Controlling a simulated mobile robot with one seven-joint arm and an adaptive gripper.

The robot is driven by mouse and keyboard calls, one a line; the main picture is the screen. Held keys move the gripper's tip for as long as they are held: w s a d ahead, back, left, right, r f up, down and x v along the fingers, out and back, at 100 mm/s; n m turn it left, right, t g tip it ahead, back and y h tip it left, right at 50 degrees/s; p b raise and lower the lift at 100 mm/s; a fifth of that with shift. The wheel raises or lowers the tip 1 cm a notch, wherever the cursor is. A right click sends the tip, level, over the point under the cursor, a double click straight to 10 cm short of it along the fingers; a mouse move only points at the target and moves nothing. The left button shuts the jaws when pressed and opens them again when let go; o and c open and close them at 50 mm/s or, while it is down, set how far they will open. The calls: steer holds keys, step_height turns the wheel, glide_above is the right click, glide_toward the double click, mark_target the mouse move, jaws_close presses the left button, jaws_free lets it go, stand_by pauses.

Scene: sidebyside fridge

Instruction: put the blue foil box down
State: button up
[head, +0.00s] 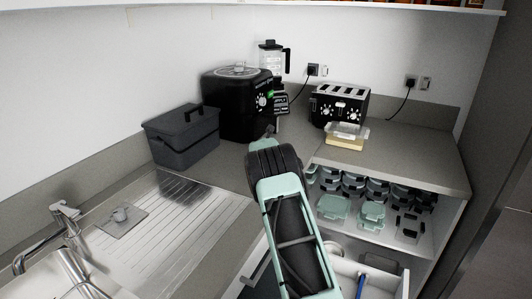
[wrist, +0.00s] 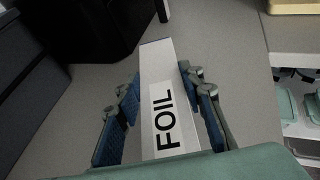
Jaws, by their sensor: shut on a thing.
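The foil box (wrist: 160,62) is long, with a pale face, a white label reading FOIL and a thin blue edge at its far end. My gripper (wrist: 162,80) has a finger on each side of it and is shut on it. The box points away over the grey counter (wrist: 228,50); I cannot tell whether it touches the counter. In the head view my gripper (head: 267,137) is over the counter (head: 232,165) in front of the black cooker, and my arm hides most of it. I cannot make out the box there.
A dark lidded bin (head: 182,137) and a black cooker (head: 237,100) stand at the left and back. A blender (head: 271,58), a toaster (head: 341,104) and a yellowish container (head: 346,138) are behind and right. Open shelves with containers (head: 370,213) and a drawer (head: 372,275) lie below right.

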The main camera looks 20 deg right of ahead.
steer(key=shift+w+f, duration=0.15)
steer(key=shift+f, duration=0.75)
steer(key=shift+w+f, duration=0.1)
steer(key=shift+f, duration=0.75)
steer(key=shift+f, duration=0.15)
steer(key=o, duration=1.3)
steer(key=shift+s, duration=0.1)
steer(key=shift+s+a+r+b, duration=0.15)
steer(key=shift+s+r+b, duration=0.2)
steer(key=shift+s+b, duration=0.25)
steer(key=b+v, duration=0.2)
steer(key=v, duration=0.7)
steer(key=shift+s+a+r, duration=0.15)
steer(key=shift+a, duration=0.05)
steer(key=shift+s+a+r, duration=0.15)
steer(key=shift+s+a, duration=0.05)
steer(key=shift+s, duration=0.25)
